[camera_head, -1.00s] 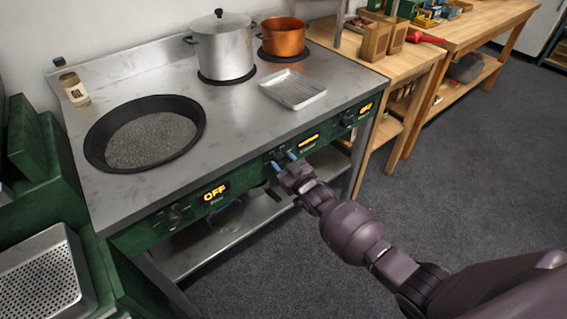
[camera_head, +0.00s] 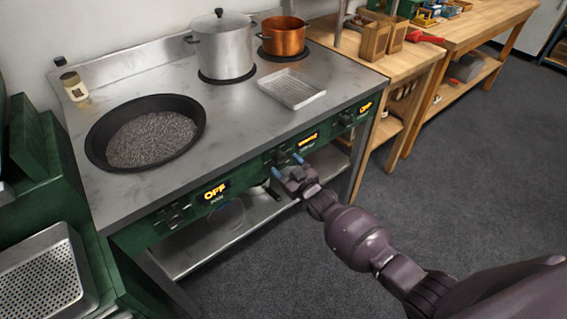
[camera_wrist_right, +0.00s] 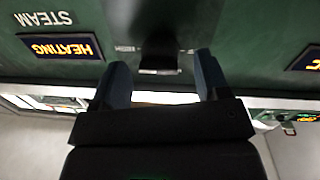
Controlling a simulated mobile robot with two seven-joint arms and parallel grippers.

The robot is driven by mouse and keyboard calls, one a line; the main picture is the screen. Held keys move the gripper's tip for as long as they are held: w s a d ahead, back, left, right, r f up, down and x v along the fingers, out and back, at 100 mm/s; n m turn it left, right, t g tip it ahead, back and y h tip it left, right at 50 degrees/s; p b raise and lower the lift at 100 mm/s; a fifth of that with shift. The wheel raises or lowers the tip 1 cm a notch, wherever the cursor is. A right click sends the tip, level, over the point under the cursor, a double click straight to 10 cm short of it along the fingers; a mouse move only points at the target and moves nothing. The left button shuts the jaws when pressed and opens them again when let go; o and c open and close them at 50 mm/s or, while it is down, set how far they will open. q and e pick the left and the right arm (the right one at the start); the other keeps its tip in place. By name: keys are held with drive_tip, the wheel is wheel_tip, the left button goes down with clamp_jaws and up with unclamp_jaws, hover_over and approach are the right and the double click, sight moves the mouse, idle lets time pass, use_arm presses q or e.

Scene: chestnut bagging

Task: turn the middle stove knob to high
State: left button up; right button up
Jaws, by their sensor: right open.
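The middle stove knob (camera_head: 282,156) is a dark knob on the green front panel, partly behind my right gripper. In the right wrist view the black knob (camera_wrist_right: 158,55) stands just beyond the two fingertips, in line with the gap between them. Its pointer direction is unclear. Beside it a lit display (camera_wrist_right: 62,46) reads HEATING, upside down, under the label STEAM; the middle display (camera_head: 308,139) glows orange in the head view. My right gripper (camera_head: 288,165) is open and empty, its blue-tipped fingers apart in front of the knob. My left gripper is not in view.
The left display (camera_head: 215,191) reads OFF, with another knob (camera_head: 175,213) beside it. A right display (camera_head: 365,107) is also lit. On the stove (camera_head: 235,120) are a wide black pan (camera_head: 100,155), a steel pot (camera_head: 224,50), a copper pot (camera_head: 284,40) and a tray (camera_head: 292,88).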

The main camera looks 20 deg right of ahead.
drive_tip(key=p+v, duration=0.1)
drive_tip(key=v, duration=0.7)
drive_tip(key=shift+s, duration=0.3)
drive_tip(key=shift+d, duration=0.1)
drive_tip(key=s+d+f+m+g+h, duration=0.1)
drive_tip(key=s+d+m+g+h, duration=0.1)
drive_tip(key=s, duration=1.2)
drive_tip(key=s+d+f+m+g+h, duration=0.1)
drive_tip(key=s+d+m+g+h, duration=0.1)
drive_tip(key=s, duration=1.2)
drive_tip(key=shift+d+f+g+h, duration=0.3)
drive_tip(key=shift+g+h, duration=0.2)
drive_tip(key=shift+g, duration=0.7)
